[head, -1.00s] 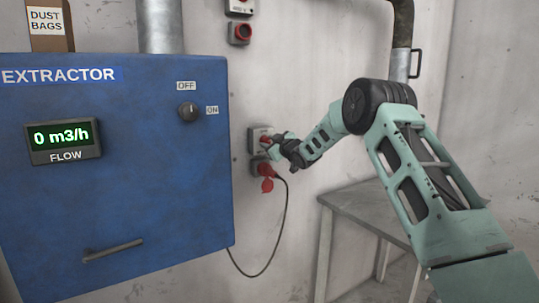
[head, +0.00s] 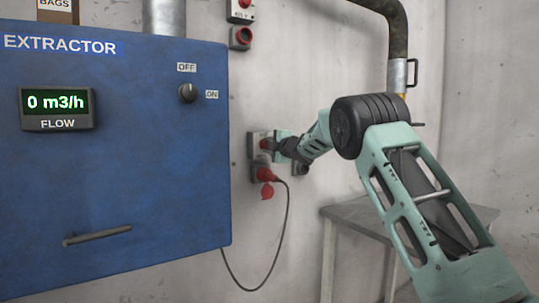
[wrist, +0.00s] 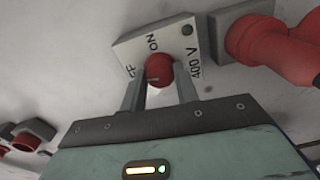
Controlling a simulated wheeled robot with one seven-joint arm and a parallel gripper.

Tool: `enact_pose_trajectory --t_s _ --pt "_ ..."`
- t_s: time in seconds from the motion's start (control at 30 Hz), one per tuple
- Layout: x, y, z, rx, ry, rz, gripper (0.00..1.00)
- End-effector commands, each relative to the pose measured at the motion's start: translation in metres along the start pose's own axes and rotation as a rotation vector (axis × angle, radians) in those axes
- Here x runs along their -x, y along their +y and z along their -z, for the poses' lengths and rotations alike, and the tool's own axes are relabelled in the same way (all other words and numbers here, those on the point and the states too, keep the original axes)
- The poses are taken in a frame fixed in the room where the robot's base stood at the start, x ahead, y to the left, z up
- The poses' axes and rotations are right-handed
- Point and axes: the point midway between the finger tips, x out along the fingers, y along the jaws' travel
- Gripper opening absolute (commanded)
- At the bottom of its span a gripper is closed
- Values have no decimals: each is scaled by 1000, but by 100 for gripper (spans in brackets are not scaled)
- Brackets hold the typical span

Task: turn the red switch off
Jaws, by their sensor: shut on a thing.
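The red switch (wrist: 159,67) is a round red knob on a pale plate marked ON, 400 V and a partly hidden word ending in FF. My gripper (wrist: 162,78) has a finger on each side of the knob and is shut on it. In the head view the switch (head: 264,144) is on the wall right of the blue cabinet, with my gripper (head: 276,145) reaching it from the right. Where the knob points is not clear. A small dark green lamp (wrist: 187,30) sits on the plate.
Another red switch (head: 243,5) and socket (head: 241,38) are higher up. A grey table (head: 350,213) stands right.

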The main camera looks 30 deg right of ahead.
Motion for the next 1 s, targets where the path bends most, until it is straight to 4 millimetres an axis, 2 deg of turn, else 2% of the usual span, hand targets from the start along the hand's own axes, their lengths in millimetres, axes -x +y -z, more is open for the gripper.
enact_pose_trajectory --t_s 0.03,0.4,1.0 --pt "0 -5 1 36 0 1 8" --pt "0 -2 1 225 -6 2 8" --pt "0 -1 1 269 -8 3 8"
